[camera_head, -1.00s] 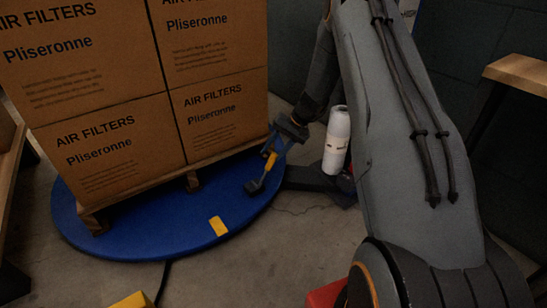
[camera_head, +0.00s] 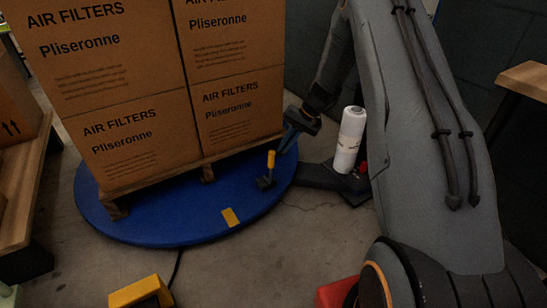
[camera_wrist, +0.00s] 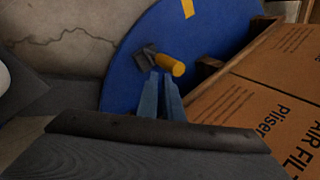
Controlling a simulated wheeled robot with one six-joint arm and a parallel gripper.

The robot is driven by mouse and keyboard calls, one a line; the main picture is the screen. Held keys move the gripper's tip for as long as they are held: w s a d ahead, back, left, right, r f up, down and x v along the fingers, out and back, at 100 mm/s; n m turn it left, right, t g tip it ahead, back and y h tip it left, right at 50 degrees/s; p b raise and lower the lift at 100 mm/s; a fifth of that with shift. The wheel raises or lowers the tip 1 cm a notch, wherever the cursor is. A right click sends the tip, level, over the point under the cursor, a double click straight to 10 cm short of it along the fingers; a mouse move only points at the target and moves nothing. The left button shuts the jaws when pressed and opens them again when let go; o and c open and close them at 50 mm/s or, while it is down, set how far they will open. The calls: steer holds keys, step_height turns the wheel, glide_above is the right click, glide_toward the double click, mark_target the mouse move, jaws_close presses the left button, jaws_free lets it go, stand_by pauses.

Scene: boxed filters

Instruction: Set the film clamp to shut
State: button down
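The film clamp (camera_head: 271,160) is a small dark base with a yellow-tipped lever on the blue turntable, in front of the boxes' right corner. In the head view the lever stands nearly upright. In the wrist view its yellow handle (camera_wrist: 171,65) points toward the lower right from the dark base. My gripper (camera_head: 289,138) is just behind and right of the clamp. In the wrist view my gripper's fingertips (camera_wrist: 162,76) are close together beside the handle, with nothing seen between them; I cannot tell whether they touch it.
Stacked air filter boxes (camera_head: 125,140) stand on a wooden pallet (camera_head: 115,211) on the turntable (camera_head: 180,226). A white film roll (camera_head: 349,140) stands to the right. A yellow block (camera_head: 141,291) and a red block (camera_head: 337,292) are at the front. Grey floor lies between them.

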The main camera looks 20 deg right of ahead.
steer(key=s+a+f+n+g+h+p, duration=0.2)
steer(key=s+a+f+n+g+h, duration=0.15)
steer(key=s+a+n, duration=0.4)
steer(key=n+t+h+p, duration=0.65)
steer(key=n+h, duration=0.55)
steer(key=n, duration=0.8)
glide_toward(271, 157)
steer(key=b+x, duration=0.3)
steer(key=x, duration=0.1)
steer(key=b+x, duration=0.2)
steer(key=x, duration=0.3)
steer(key=shift+s+d+f+b, duration=0.1)
steer(key=shift+f+b, duration=0.3)
steer(key=shift+f, duration=0.05)
steer(key=shift+w+d+f+t, duration=0.15)
steer(key=shift+w+d+t, duration=0.15)
steer(key=shift+d, duration=0.2)
